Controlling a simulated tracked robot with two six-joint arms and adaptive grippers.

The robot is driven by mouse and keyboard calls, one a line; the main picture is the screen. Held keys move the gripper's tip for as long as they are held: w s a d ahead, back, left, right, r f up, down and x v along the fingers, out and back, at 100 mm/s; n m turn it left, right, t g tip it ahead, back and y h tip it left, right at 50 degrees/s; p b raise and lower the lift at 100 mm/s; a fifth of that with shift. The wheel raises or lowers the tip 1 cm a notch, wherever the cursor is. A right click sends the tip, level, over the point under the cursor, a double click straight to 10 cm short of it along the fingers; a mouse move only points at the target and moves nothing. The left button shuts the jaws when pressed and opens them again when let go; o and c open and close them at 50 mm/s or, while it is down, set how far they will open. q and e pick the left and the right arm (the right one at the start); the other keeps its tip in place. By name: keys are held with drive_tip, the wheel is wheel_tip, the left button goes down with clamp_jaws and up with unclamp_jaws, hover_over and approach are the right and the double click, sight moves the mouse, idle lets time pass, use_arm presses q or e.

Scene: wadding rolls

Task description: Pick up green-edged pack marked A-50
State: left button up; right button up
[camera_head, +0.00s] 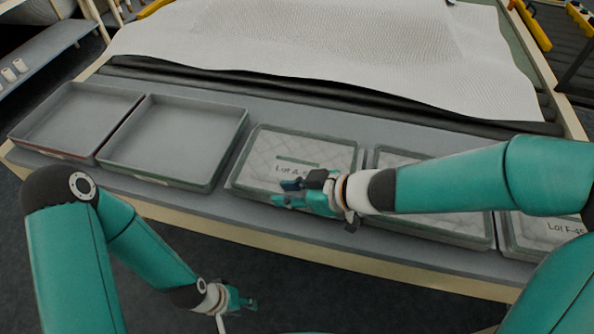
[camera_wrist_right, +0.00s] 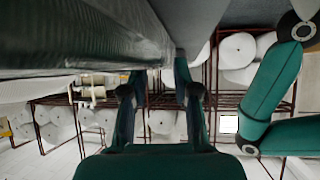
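My left gripper (camera_head: 250,300) hangs low in front of the bench, too small to read.
Two empty grey trays (camera_head: 176,138) stand left of the pack. Another pack (camera_head: 398,158) lies to its right, partly behind my right arm, and a pack marked "Lot F-4…" (camera_head: 550,226) lies at far right. White wadding (camera_head: 330,40) covers the surface behind.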

drive_tip(key=shift+w+a+f, duration=0.15)
drive_tip(key=shift+a+f, duration=0.1)
drive_tip(key=shift+a, duration=0.1)
drive_tip(key=shift+c, duration=0.2)
clamp_jaws()
